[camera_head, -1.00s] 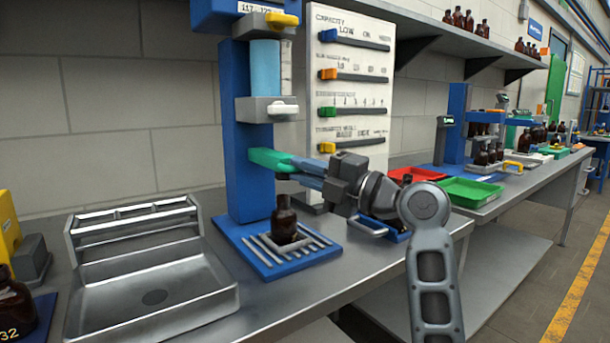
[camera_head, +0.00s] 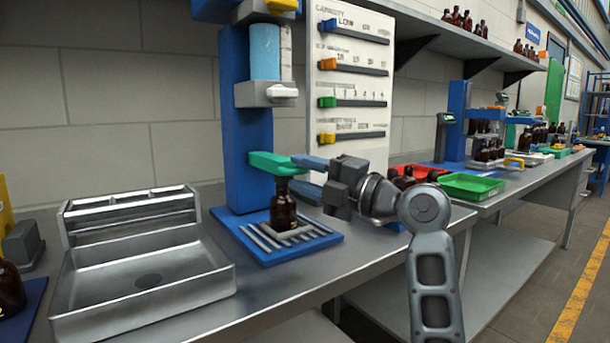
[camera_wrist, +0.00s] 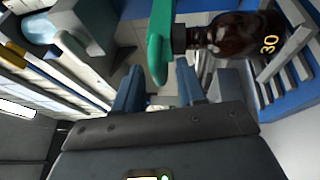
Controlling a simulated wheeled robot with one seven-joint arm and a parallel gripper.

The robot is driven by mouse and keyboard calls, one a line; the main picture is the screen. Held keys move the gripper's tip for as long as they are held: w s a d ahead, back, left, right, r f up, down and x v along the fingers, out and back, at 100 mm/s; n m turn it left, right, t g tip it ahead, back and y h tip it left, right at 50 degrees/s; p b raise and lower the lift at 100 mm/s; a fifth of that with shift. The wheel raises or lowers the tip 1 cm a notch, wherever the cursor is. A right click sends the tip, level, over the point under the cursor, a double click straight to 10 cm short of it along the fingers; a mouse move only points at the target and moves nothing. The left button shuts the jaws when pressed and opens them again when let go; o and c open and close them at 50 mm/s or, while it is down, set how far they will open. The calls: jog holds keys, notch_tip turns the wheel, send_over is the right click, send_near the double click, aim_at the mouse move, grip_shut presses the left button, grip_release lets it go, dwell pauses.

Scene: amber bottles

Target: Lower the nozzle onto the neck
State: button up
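The green nozzle arm (camera_head: 272,164) juts from the blue column, low over the amber bottle (camera_head: 284,208). The bottle stands upright on the slatted blue base. In the wrist view the green arm (camera_wrist: 160,40) meets the bottle's dark neck, and the bottle (camera_wrist: 237,40) bears a yellow "30". My gripper (camera_head: 304,177) is at the arm's free end, right of the bottle. Its two blue fingers are spread, one on each side of the green end, which also shows between the fingertips (camera_wrist: 159,78) in the wrist view. Exact neck contact is hard to tell.
A steel basin (camera_head: 145,280) stands on the bench at left. A panel with coloured sliders (camera_head: 352,90) is behind my gripper. Red and green trays (camera_head: 470,186) with other bottles lie to the right. Bare bench lies in front of the blue base.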

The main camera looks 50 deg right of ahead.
jog(key=s+f, duration=0.1)
jog(key=s, duration=0.6)
jog(key=shift+s+d+b, duration=0.35)
jog(key=shift+d, duration=0.1)
jog(key=shift+f, duration=0.1)
